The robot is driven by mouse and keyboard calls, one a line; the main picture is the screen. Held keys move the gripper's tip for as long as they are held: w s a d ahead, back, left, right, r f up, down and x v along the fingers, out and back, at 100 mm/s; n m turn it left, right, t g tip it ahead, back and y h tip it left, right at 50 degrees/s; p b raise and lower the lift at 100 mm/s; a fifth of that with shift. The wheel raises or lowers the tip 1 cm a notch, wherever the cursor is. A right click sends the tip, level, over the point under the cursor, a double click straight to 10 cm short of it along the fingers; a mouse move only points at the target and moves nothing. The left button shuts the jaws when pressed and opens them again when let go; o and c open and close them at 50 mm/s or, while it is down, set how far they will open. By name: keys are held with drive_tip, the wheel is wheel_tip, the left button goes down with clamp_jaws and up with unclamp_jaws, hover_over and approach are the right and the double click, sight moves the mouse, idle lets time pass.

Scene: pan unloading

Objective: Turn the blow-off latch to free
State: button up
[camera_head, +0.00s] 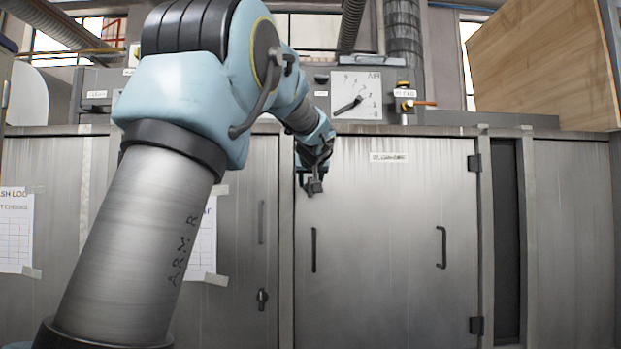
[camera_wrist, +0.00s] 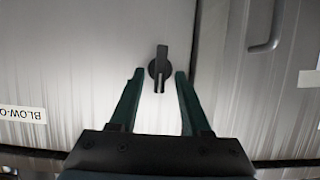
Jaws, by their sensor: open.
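A small black latch (camera_wrist: 159,70) shows in the wrist view on a brushed grey metal panel. Its lever stands about upright in that picture, over a round base. My gripper (camera_wrist: 156,78) is open, with one dark finger on either side of the latch and gaps between fingers and lever. In the head view my gripper (camera_head: 314,186) is in front of the upper left part of a grey cabinet door (camera_head: 380,220). The latch cannot be told apart from my gripper there. A label reading "BLOW-O" (camera_wrist: 22,113) is at the left of the wrist view.
The door has two dark handles, left (camera_head: 313,250) and right (camera_head: 441,247). Another black latch (camera_head: 262,299) is low on the left door. A wooden box (camera_head: 545,65) is at upper right.

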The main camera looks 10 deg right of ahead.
drive_tip(key=shift+w+d+f, duration=0.1)
drive_tip(key=shift+w+f, duration=0.15)
drive_tip(key=shift+w, duration=0.3)
clamp_jaws()
